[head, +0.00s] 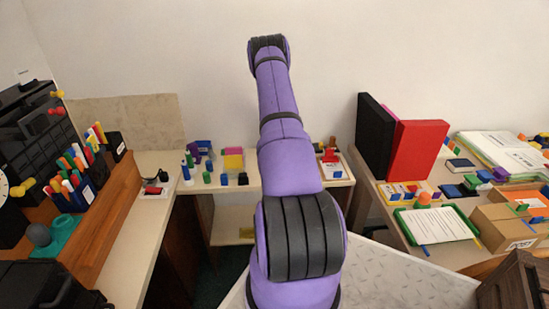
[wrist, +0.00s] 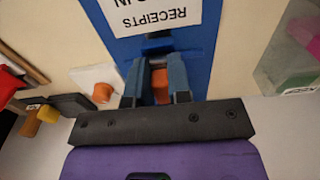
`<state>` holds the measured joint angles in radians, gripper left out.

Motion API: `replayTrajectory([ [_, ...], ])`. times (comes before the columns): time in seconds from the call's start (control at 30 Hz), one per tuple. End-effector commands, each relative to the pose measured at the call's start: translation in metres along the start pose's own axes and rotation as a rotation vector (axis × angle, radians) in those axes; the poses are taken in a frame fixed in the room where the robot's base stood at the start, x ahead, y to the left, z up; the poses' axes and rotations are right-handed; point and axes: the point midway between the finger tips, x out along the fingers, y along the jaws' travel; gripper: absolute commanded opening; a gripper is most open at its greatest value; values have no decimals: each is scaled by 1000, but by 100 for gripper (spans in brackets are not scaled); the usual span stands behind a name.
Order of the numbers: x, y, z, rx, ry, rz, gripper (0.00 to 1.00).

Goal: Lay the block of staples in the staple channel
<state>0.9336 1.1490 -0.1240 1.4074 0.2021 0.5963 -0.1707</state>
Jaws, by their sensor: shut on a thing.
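My gripper (wrist: 157,62) shows in the wrist view with its two grey-blue fingers close together. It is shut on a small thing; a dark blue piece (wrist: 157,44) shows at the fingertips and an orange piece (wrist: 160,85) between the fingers. I cannot tell which of these is held, or whether it is the block of staples. The fingers are in front of a blue panel with a white label (wrist: 150,14) reading RECEIPTS, upside down. In the head view my arm hides the gripper. I cannot make out the staple channel in either view.
In the head view, a black binder (head: 373,138) and a red binder (head: 417,150) stand on the right table. A green-rimmed tray (head: 398,213) lies before them. Small coloured objects crowd the back desk. Pen holders (head: 78,195) stand at left. An orange knob (wrist: 102,93) shows in the wrist view.

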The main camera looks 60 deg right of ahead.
Motion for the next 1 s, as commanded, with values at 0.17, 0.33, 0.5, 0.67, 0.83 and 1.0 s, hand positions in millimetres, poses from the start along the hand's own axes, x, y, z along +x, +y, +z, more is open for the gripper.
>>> replayTrajectory([
  [0.17,4,0,0,0,-1,0,0],
  [0.33,6,0,0,0,-1,0,0],
  [0.5,6,0,1,0,-2,0,0],
  [0.67,5,0,0,0,-1,0,48],
  [0.83,5,0,0,0,-1,0,48],
  [1.0,5,0,0,0,-1,0,78],
])
